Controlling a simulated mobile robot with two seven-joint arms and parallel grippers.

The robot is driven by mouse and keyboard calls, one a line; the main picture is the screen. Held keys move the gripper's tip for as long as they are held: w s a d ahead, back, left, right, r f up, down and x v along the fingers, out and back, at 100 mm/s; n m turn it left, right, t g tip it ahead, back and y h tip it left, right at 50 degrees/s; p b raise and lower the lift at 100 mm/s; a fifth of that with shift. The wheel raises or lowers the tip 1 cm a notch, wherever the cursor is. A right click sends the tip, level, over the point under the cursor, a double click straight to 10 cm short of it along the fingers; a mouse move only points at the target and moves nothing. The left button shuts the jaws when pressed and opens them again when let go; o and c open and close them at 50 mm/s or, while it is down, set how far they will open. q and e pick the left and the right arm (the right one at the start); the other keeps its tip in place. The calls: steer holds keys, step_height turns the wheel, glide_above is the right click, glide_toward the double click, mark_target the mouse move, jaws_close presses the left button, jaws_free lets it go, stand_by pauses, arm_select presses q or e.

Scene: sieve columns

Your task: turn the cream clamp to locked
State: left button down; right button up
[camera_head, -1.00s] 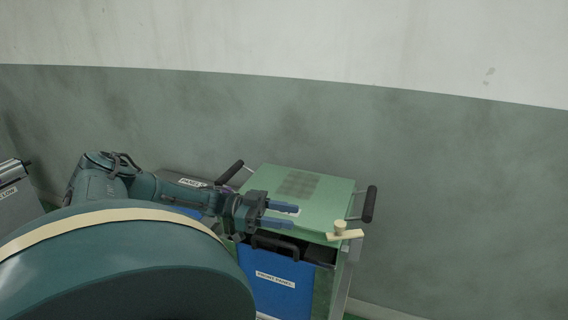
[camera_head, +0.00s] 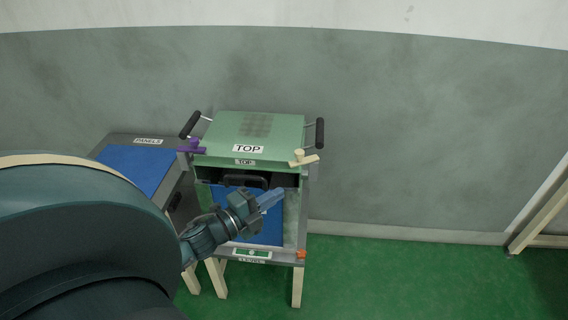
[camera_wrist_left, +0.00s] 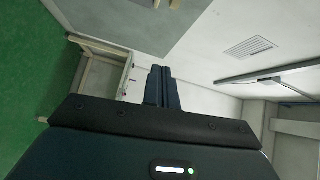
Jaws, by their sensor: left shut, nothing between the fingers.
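The cream clamp (camera_head: 303,158) sits at the right front corner of the green top cover (camera_head: 275,130). It has a short round knob and a flat bar that lies slanted, its right end pointing outward and slightly back. My left gripper (camera_head: 273,197) is in front of the blue front panel (camera_head: 262,229), below and to the left of the cream clamp and apart from it. In the left wrist view the two fingers (camera_wrist_left: 162,84) are together with nothing between them. The clamp does not show in that view. My right gripper is not in view.
A purple clamp (camera_head: 192,147) sits at the left front corner of the cover. Black side handles (camera_head: 320,133) stick up on both sides. An orange piece (camera_head: 301,254) is low at the right front. A bench with a blue top (camera_head: 135,168) stands left. Green floor is clear at right.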

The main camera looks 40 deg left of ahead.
arm_select(q)
steer(key=s+a+y, duration=0.1)
steer(key=a+y, duration=0.1)
steer(key=p, duration=0.1)
glide_toward(293, 163)
steer(key=w+d+r, duration=0.3)
steer(key=w+d, duration=0.2)
steer(key=d, duration=0.1)
steer(key=shift+w+a+f+p, duration=0.1)
steer(key=shift+w+a+p, duration=0.05)
steer(key=shift+w+a, duration=0.35)
steer(key=shift+w+a+f+p, duration=0.15)
steer(key=shift+w+a, duration=0.1)
steer(key=shift+a, duration=0.35)
steer(key=shift+w+a, duration=0.35)
steer(key=shift+w, duration=0.1)
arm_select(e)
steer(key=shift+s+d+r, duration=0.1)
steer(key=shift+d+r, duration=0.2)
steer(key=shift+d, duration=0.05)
arm_select(q)
steer(key=shift+a, duration=0.1)
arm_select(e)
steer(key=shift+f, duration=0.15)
